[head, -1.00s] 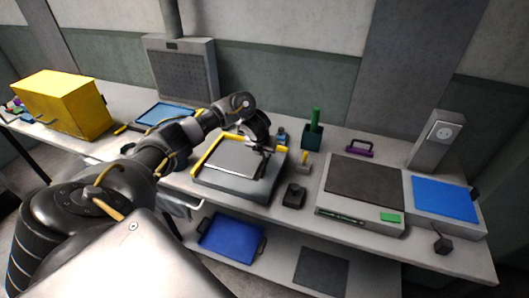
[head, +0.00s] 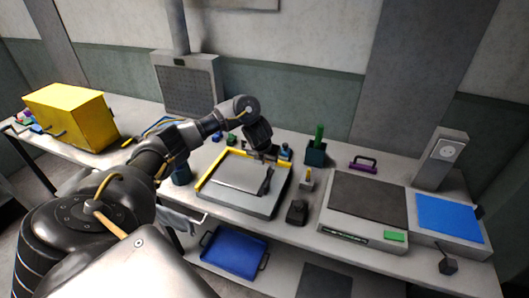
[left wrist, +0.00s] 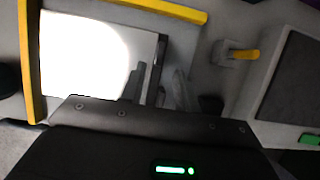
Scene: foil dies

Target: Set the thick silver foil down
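The silver foil (head: 238,174) lies flat on a grey block (head: 232,203), inside a yellow corner guide (head: 208,169) along its left and back sides. In the left wrist view the foil (left wrist: 84,52) is bright white with glare, and a dark narrow strip runs along its right edge. My left gripper (head: 263,157) is over the back right part of the block, by the foil's right edge. Whether a fingertip still touches the foil is hard to tell. My right gripper is out of view.
Right of the block stand a small yellow-topped post (head: 307,180) and a black piece (head: 297,212). Behind are a dark green holder (head: 315,153) and a purple handle (head: 363,164). A dark-topped station (head: 368,200) and a blue pad (head: 449,218) lie right. A yellow box (head: 70,118) stands left.

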